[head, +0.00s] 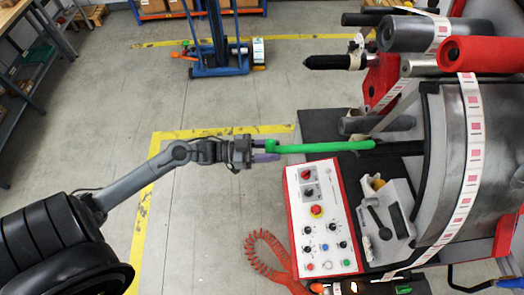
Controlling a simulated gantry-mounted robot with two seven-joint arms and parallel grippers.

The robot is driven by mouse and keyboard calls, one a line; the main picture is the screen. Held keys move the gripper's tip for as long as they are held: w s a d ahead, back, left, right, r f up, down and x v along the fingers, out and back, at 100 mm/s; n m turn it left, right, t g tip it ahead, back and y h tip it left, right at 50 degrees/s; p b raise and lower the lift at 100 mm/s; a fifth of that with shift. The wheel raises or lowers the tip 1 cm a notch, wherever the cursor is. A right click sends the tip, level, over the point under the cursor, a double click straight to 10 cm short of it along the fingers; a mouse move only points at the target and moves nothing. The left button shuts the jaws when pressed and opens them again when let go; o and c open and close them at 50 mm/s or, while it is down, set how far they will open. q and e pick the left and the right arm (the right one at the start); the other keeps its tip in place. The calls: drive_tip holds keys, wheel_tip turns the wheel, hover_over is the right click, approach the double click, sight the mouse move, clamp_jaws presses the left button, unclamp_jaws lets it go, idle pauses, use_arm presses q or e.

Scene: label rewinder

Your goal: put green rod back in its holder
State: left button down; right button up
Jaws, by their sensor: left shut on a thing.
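The green rod (322,147) lies nearly level in the picture, pointing right toward the label rewinder (455,120). My left gripper (262,151) comes in from the left and is shut on the rod's left end. The rod's right end meets a dark bar (398,148) at the machine's side. I cannot tell whether the rod is inside a holder there or only in front of it. The rod passes above the top edge of the control panel (322,215). My right gripper is not in view.
A grey tray (399,190) with tools sits right of the panel. A coiled red hose (268,255) hangs at the panel's lower left. A blue lift (218,50) stands behind on open floor.

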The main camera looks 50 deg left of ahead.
sight(326, 148)
use_arm(q)
drive_tip(key=shift+w+a+f+b+x, duration=0.2)
drive_tip(key=shift+b+x, duration=0.85)
drive_tip(key=shift+x, duration=1.5)
drive_tip(key=shift+w+a+f+b+x, duration=0.1)
drive_tip(key=shift+f+b+x, duration=0.15)
drive_tip(key=shift+b+x, duration=1.6)
drive_tip(key=shift+w+a+f+b+x, duration=0.1)
drive_tip(key=shift+w+f+b+x, duration=0.15)
drive_tip(key=shift+x, duration=2.95)
drive_tip(key=shift+w+d+r, duration=0.1)
drive_tip(key=shift+w+d, duration=0.05)
drive_tip(key=shift+d, duration=0.1)
drive_tip(key=shift+w+d, duration=0.25)
drive_tip(key=shift+w, duration=0.05)
drive_tip(key=shift+f+b, duration=0.5)
drive_tip(key=shift+f, duration=0.65)
drive_tip(key=c, duration=0.6)
unclamp_jaws()
drive_tip(key=shift+c, duration=0.2)
